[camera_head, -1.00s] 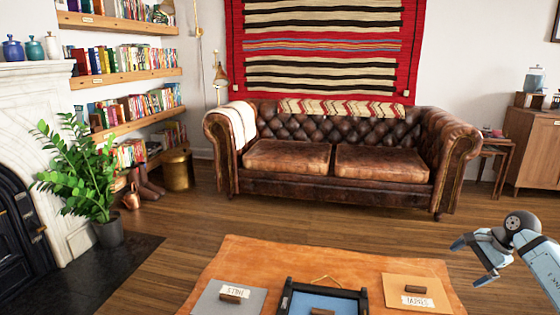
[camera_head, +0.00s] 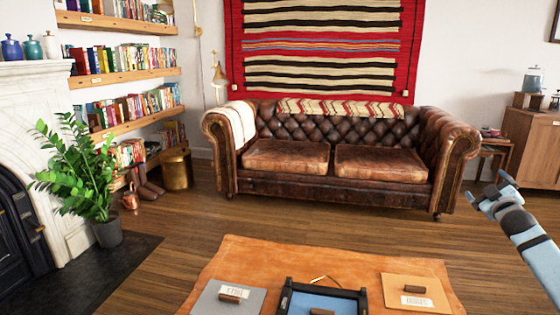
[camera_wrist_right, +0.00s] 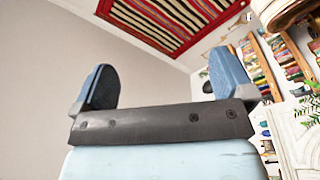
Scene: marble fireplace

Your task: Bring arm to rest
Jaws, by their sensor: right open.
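My right gripper (camera_head: 492,190) is at the right side of the head view, raised in front of the right end of the sofa. In the right wrist view its two blue fingers (camera_wrist_right: 162,85) stand wide apart with nothing between them, so it is open and empty. Behind the fingers that view shows wall, the hanging rug and bookshelves. My left gripper does not show in the head view.
A low orange-brown leather-topped table (camera_head: 245,262) is at the bottom, bearing a grey board (camera_head: 207,302), a black-framed blue tray (camera_head: 365,303) and a tan board (camera_head: 402,285). A brown sofa (camera_head: 330,187) stands behind. Wood floor (camera_head: 180,225) is clear between.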

